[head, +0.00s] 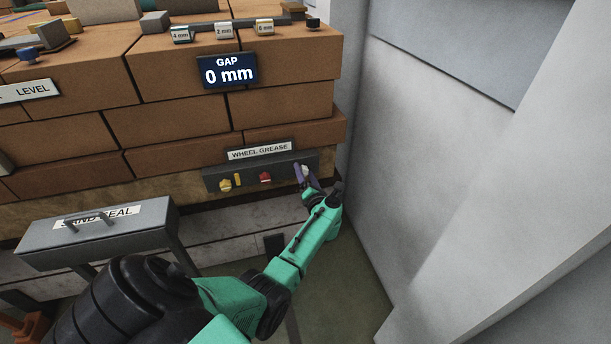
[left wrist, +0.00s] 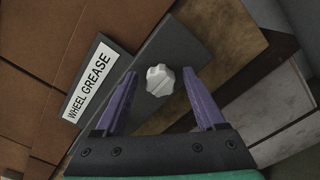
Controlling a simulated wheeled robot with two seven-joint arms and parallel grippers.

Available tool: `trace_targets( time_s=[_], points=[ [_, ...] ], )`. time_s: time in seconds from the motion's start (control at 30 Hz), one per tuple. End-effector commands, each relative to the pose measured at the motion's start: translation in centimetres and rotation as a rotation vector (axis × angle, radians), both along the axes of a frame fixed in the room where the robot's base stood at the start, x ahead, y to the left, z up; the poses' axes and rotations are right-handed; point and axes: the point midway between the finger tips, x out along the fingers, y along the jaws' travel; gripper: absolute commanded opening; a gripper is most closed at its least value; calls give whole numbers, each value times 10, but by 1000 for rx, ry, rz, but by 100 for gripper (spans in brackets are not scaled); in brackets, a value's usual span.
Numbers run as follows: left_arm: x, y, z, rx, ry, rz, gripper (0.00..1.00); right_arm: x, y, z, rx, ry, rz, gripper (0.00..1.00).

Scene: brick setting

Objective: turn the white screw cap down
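The white screw cap (left wrist: 160,80) is a small lobed knob on a dark grey panel (left wrist: 190,42), seen from above in the left wrist view. In the head view the cap (head: 305,170) shows at the panel's right end, partly hidden by my gripper. My left gripper (left wrist: 160,88) has two purple fingers spread apart, one on each side of the cap. In the head view my left gripper (head: 303,175) is at the panel's right end. My right gripper does not show.
A "WHEEL GREASE" label (head: 260,152) sits above the panel, which also bears a yellow knob (head: 225,185) and a red knob (head: 265,177). Brick courses rise behind. A grey box marked "SAND SEAL" (head: 150,228) stands at left; a pale wall (head: 440,130) bounds the right.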

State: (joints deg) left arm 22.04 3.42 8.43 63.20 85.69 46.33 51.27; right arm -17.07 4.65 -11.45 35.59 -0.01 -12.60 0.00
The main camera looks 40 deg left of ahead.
Motion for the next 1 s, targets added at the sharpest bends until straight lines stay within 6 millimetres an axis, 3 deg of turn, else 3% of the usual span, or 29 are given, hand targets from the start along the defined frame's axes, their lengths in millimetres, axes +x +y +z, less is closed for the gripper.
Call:
trace_targets(
  time_s=[0.03, 0.17, 0.57, 1.0],
  points=[
    [0, 0, 0, 0, 0, 0, 49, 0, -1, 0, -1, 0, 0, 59],
    [0, 0, 0, 0, 0, 0, 0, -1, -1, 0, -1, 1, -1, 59],
    [0, -1, 0, 28, 42, 1, 0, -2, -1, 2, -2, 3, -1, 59],
    [0, -2, -2, 208, 305, 0, 0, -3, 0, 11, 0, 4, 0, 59]
  ],
)
